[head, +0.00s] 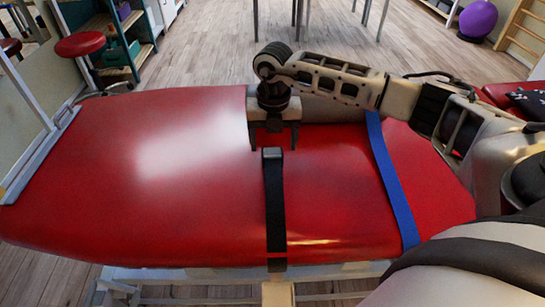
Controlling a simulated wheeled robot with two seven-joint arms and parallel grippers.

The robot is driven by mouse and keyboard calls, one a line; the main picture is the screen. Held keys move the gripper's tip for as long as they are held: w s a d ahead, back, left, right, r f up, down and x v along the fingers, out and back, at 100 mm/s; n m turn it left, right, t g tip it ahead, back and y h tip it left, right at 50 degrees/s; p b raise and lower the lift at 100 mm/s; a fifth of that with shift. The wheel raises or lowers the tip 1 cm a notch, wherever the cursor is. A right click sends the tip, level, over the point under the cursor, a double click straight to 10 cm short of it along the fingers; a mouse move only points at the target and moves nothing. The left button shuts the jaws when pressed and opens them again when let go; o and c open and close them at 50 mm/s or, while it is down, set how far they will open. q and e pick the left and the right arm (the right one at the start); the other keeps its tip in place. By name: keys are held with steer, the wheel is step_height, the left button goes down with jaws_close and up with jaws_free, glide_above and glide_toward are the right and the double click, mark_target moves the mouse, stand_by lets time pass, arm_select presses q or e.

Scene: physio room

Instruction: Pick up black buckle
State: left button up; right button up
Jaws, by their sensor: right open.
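The black buckle (272,153) is the small dark piece at the far end of a black strap (275,205). The strap lies across the red padded table (170,165) and runs down over its near edge. My right gripper (273,143) points down over the buckle, with its two fingers apart on the left and right of it. Nothing shows between the fingers, and I cannot tell how high they are above the pad. My left gripper does not show.
A blue strap (392,180) crosses the table to the right. A red stool (80,44) and a shelf (125,45) stand at the back left. A purple ball (479,19) is at the far right. The table's left half is clear.

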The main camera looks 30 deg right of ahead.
mark_target(273, 153)
step_height(273, 153, down, 5)
steer(key=shift+a+f, duration=0.1)
steer(key=c, duration=1.1)
steer(key=shift+r, duration=0.25)
